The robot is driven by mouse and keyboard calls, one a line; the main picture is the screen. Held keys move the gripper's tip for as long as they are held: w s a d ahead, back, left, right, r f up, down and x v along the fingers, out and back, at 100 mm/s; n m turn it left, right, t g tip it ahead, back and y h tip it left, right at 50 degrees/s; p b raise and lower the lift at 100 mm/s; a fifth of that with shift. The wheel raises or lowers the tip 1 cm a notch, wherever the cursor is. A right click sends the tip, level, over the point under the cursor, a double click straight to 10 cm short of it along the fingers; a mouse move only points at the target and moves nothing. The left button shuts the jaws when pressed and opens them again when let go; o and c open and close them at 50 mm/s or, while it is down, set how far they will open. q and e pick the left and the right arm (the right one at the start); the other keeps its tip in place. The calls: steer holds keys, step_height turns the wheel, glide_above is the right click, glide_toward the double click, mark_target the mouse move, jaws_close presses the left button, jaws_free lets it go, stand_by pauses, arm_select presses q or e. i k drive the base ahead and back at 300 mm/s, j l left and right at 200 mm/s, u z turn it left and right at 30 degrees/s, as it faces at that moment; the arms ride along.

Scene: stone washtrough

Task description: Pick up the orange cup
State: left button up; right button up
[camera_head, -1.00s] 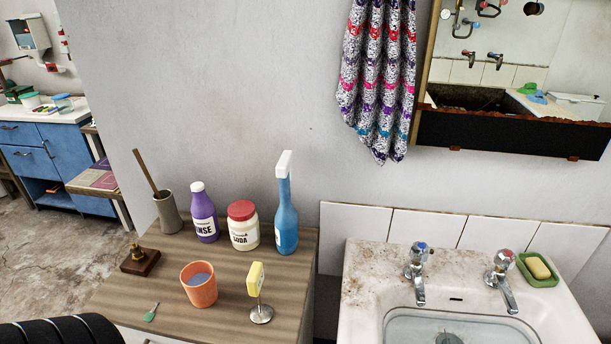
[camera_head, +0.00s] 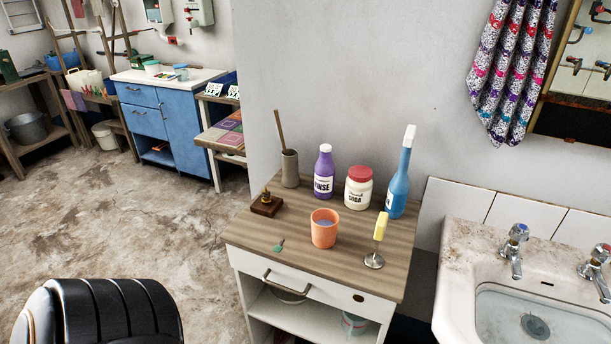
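The orange cup (camera_head: 323,232) stands upright on the wooden top of a small white cabinet (camera_head: 318,272), near its front edge. Something bluish shows inside the cup. Neither of my grippers is in view, and nothing touches the cup. A black ribbed rounded part at the lower left looks like part of my own body.
Around the cup are a purple bottle (camera_head: 324,174), a red-lidded jar (camera_head: 358,188), a blue spray bottle (camera_head: 398,180), a yellow item on a metal stand (camera_head: 379,228), a brush holder (camera_head: 290,169) and a brass-topped block (camera_head: 267,204). A sink (camera_head: 462,260) stands right. The floor at left is clear.

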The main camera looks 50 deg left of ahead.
mark_target(323, 221)
steer(key=u, duration=1.4)
